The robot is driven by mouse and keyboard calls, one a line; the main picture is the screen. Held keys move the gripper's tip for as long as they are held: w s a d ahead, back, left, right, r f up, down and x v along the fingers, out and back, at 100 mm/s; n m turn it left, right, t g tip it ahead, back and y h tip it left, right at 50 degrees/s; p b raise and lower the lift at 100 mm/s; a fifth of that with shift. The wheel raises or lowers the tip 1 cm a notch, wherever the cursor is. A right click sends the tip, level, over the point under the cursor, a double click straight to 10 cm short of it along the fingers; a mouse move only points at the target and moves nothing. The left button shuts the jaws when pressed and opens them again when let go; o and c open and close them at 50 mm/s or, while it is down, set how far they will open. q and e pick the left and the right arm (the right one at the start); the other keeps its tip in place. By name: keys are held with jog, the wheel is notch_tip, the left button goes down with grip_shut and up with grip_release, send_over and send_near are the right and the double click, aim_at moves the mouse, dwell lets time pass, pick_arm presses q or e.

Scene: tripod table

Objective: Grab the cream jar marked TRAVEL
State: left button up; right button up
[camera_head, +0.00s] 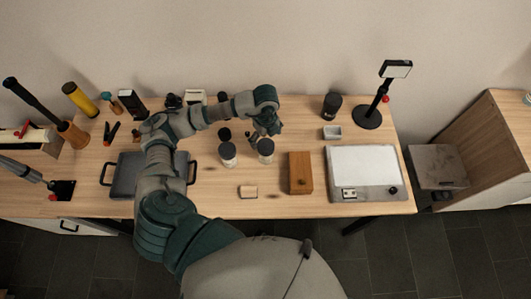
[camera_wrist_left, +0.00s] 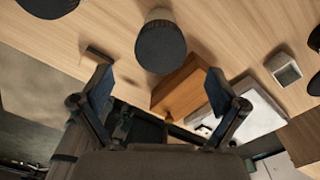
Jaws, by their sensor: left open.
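Two pale jars with dark lids stand side by side on the table: a left jar (camera_head: 228,156) and a right jar (camera_head: 265,153). I cannot read a TRAVEL mark on either. My left gripper (camera_head: 267,131) is above and just behind the right jar in the head view, open and empty. In the left wrist view, the left gripper (camera_wrist_left: 160,92) has its fingers spread. A dark-lidded jar (camera_wrist_left: 161,47) shows beyond the fingertips, roughly centred between them, and another dark lid (camera_wrist_left: 48,4) is cut off at the top left. My right gripper is out of view.
A white-topped device (camera_head: 366,168), a small square dish (camera_head: 332,132) and a black stand lamp (camera_head: 368,117) are to the right. A dark pan (camera_head: 124,182) is at left.

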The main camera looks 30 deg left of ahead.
aim_at(266, 145)
pick_arm(q)
jog(key=shift+f, duration=0.6)
jog(key=shift+w+f, duration=0.1)
jog(key=shift+f, duration=0.45)
notch_tip(266, 145, down, 4)
jog(key=shift+r, duration=0.15)
jog(key=shift+f, duration=0.4)
jog(key=c, duration=1.6)
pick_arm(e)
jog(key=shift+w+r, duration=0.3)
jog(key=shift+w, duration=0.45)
